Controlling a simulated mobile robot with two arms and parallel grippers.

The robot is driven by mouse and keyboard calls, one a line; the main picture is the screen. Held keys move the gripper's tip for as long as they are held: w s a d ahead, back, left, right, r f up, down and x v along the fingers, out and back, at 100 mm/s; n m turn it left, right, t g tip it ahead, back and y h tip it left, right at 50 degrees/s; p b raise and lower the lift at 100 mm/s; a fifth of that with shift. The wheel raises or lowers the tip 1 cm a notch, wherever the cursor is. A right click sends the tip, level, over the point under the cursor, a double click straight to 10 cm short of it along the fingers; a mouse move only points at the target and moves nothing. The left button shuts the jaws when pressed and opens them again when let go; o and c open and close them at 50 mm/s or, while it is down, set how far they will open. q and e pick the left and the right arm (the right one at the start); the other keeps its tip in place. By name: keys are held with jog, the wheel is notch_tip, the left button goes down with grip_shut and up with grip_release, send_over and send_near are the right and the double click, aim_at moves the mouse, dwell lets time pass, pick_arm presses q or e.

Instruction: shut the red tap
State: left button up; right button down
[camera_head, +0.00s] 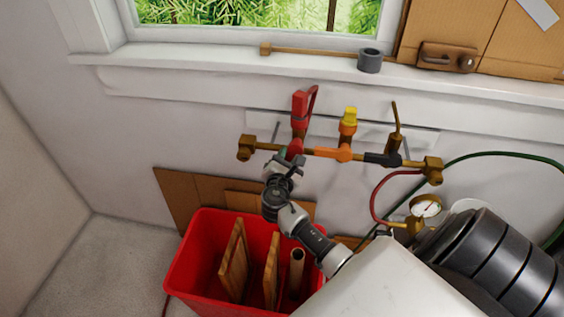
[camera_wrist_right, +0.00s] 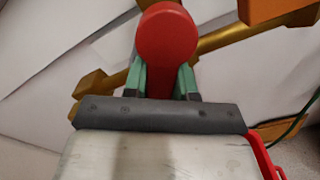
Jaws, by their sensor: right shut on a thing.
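The red tap (camera_head: 294,150) is the leftmost of three taps on a brass pipe (camera_head: 264,146) along the wall. My right gripper (camera_head: 287,160) comes up from below and is shut on its red lever. In the right wrist view, the lever's round red hub (camera_wrist_right: 165,35) shows above the green finger pads of the gripper (camera_wrist_right: 160,82), with the lever between them. The lever points across the pipe there, not along it. The lever's far end is hidden by the gripper. My left gripper is not in view.
The orange lever (camera_head: 333,153) and black lever (camera_head: 381,159) lie along the pipe close to the right. Red (camera_head: 299,105) and yellow (camera_head: 348,117) fittings rise above. A red bin (camera_head: 190,265) with wooden pieces stands below; a gauge (camera_head: 427,206) is at the right.

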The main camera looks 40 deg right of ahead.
jog(key=m, duration=0.1)
jog(key=m+b, duration=0.1)
jog(key=m, duration=0.1)
jog(key=shift+w+a+r+b, duration=0.15)
jog(key=shift+w+a+b, duration=0.2)
jog(key=shift+b, duration=0.05)
jog(key=shift+w+a+r+m+b, duration=0.15)
jog(key=shift+r+m+b, duration=0.15)
jog(key=shift+m+b, duration=0.45)
jog(key=m, duration=0.1)
jog(key=r+m+b, duration=0.1)
jog(key=m, duration=0.1)
jog(key=shift+w+a, duration=0.1)
jog(key=shift+w, duration=0.1)
pick_arm(q)
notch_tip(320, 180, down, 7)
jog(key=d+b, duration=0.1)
jog(key=b, duration=0.1)
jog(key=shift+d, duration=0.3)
pick_arm(e)
jog(key=shift+r+m, duration=0.4)
jog(key=shift+m, duration=0.6)
jog(key=shift+r+m, duration=0.4)
jog(key=shift+m, duration=0.55)
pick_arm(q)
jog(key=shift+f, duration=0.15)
pick_arm(e)
jog(key=shift+w+a+r, duration=0.1)
jog(key=c, duration=0.9)
grip_release()
